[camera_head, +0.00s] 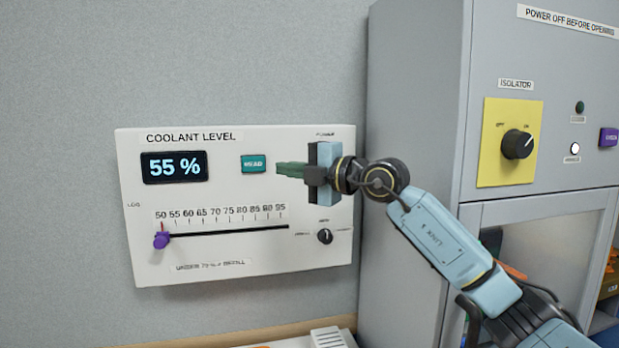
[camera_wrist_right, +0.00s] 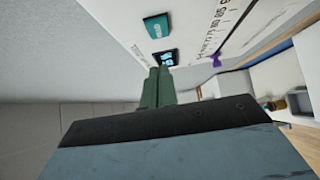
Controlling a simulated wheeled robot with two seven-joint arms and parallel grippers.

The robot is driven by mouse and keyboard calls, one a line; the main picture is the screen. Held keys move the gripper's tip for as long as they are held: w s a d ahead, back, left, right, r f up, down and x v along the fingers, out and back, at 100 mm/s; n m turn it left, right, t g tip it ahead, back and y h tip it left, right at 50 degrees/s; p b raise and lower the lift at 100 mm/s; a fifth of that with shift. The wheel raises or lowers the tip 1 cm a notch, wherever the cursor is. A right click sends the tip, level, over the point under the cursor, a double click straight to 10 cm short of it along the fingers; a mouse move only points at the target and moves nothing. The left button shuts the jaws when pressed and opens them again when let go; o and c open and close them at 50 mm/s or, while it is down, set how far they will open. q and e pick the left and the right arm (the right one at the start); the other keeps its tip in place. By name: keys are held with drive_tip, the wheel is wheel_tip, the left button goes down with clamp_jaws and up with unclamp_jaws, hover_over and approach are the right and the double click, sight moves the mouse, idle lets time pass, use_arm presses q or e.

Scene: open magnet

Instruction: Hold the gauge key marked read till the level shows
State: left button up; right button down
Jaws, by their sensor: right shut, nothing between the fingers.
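The teal READ key (camera_head: 254,164) sits on the white coolant level panel (camera_head: 240,270), right of its display (camera_head: 174,167). The display is lit and shows 55 %. My right gripper (camera_head: 279,169) is shut and empty, its green fingertips just right of the key. I cannot tell from the head view whether they touch it. In the right wrist view the key (camera_wrist_right: 158,26) stands apart from the shut fingertips (camera_wrist_right: 157,72). My left gripper is not in view.
A purple slider (camera_head: 161,240) is at the left end of the LOG scale, near 50. A small black knob (camera_head: 324,236) is at the panel's lower right. A grey cabinet (camera_head: 415,90) stands at the right, with a black isolator knob (camera_head: 517,145) on a yellow plate.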

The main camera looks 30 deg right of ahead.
drive_tip(key=v, duration=0.3)
drive_tip(key=shift+s+d+b, duration=0.1)
drive_tip(key=shift+s+b, duration=0.25)
